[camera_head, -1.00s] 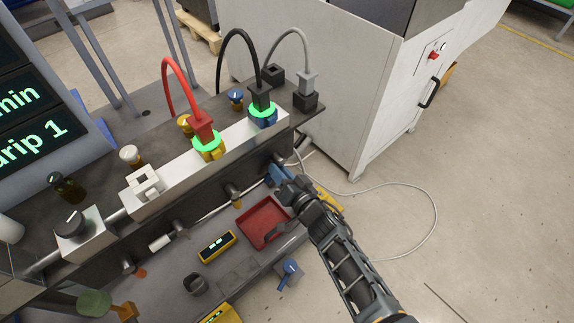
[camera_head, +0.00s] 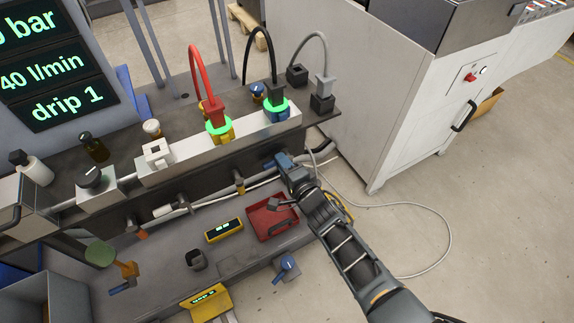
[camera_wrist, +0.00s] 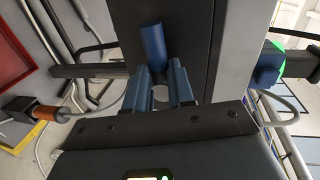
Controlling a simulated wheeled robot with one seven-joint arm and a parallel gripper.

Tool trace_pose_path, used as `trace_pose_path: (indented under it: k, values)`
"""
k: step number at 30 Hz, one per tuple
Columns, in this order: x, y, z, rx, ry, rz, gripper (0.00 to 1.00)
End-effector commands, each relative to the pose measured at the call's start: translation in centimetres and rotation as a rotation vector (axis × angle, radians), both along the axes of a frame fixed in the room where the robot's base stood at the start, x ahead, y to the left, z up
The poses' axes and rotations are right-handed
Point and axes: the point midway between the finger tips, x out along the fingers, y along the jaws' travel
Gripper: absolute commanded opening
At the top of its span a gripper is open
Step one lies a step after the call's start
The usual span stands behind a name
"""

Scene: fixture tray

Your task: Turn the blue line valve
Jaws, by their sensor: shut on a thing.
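The blue line valve's blue handle (camera_wrist: 153,42) shows as a short cylinder in the wrist view, against a dark block. My gripper (camera_wrist: 167,68) is shut on it, with the two blue-grey fingers around its near end. In the head view my gripper (camera_head: 276,161) is at the dark front face below the silver manifold (camera_head: 240,131), near its right end. The handle shows there only as a small blue patch, hard to tell from my fingers. Above it, a blue coupling (camera_head: 277,116) with a lit green ring carries a black hose.
A red tray (camera_head: 263,234) and a yellow meter (camera_head: 224,229) lie below. A loose blue-handled part (camera_head: 287,263) lies near the bench edge. A red hose (camera_head: 194,65) arches above the manifold. A white cabinet (camera_head: 345,100) stands right. The display (camera_head: 65,65) reads "drip 1".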

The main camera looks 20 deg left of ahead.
Motion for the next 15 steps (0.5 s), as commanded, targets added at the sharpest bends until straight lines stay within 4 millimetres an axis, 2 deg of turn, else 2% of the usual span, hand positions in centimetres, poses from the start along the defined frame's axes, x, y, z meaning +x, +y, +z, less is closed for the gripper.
trace_pose_path:
  k: [1,15]
  values:
    - [0.93,-0.4,0.69,0.016,0.009,-0.013,0.0]
    - [1.09,-0.58,0.66,0.052,0.059,-0.018,0.0]
